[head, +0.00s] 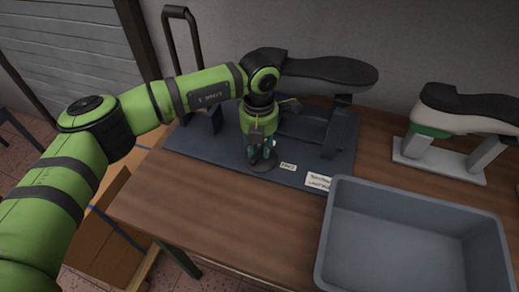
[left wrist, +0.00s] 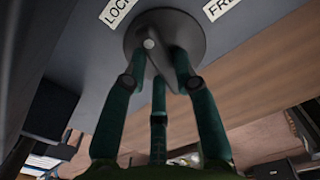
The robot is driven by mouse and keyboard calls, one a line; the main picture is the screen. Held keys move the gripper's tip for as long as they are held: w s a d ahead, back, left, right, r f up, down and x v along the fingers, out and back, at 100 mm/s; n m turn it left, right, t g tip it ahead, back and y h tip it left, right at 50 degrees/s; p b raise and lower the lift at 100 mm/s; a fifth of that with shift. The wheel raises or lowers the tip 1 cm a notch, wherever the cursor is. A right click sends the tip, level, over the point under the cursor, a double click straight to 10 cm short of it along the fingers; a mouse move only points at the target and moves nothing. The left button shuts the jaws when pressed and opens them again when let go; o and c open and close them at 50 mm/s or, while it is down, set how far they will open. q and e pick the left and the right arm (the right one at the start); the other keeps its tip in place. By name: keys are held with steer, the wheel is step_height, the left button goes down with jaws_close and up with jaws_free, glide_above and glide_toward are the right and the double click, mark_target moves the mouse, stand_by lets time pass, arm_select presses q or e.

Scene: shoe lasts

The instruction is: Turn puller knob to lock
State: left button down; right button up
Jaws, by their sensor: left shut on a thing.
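The puller knob is a dark round disc (head: 264,168) with a raised grip bar, on the blue-grey base plate of the shoe puller (head: 205,158). In the left wrist view the knob (left wrist: 205,40) has a pale dot at one end of its bar. A LOCK label (left wrist: 117,10) is on its upper left and a FREE label (left wrist: 220,7) on its upper right; the dot lies between them. My left gripper (head: 262,152) points down, its dark teal fingers (left wrist: 158,75) shut around the bar. My right gripper is out of view.
A grey bin (head: 410,235) stands at the table's front right. A dark shoe last (head: 325,72) rests above the base plate, close behind my left arm. Another shoe (head: 465,108) on a stand is at the right. Bare wood (head: 220,215) lies in front of the plate.

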arm_select(q)
steer(key=shift+s+f+n+b, duration=0.15)
steer(key=shift+n+b, duration=0.65)
steer(key=shift+n, duration=0.7)
steer(key=shift+a, duration=0.1)
steer(key=c, duration=1)
jaws_free()
steer(key=shift+o, duration=0.2)
